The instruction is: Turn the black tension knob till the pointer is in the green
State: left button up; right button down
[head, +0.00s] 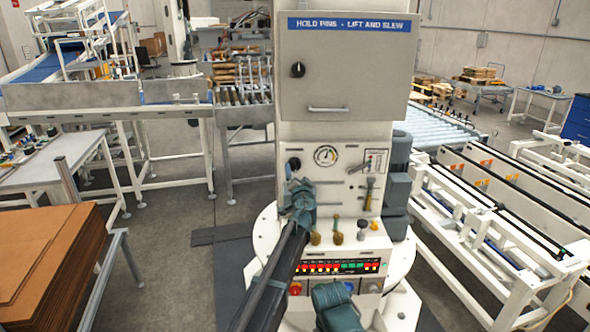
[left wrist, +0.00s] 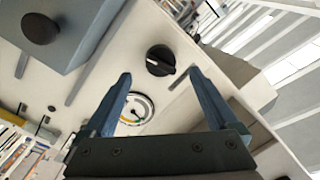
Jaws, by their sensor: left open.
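The black tension knob (head: 295,163) is on the column's panel, left of the round dial gauge (head: 325,155). In the left wrist view the knob (left wrist: 160,60) has a white line and lies beyond the fingertips, between their directions. The gauge (left wrist: 137,108) shows there between the fingers, partly covered by the gripper; its pointer is too small to read against the coloured band. My left gripper (head: 300,193) is just below the knob in the head view. Its fingers (left wrist: 160,85) are open, empty and apart from the knob. A teal part of my right arm shows at the bottom of the head view; its fingers are not clear.
A cabinet door (head: 345,85) with its own black knob (head: 298,69) is above the panel. A grey motor (head: 397,185) stands at the panel's right.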

aim_at(295, 168)
pick_arm(q)
jog(key=w, duration=0.2)
jog(key=w+a, duration=0.1)
jog(key=w, duration=0.2)
jog(key=shift+w, duration=0.3)
jog(key=c, duration=1.4)
jog(key=shift+o, duration=0.2)
jog(key=shift+m, duration=1.5)
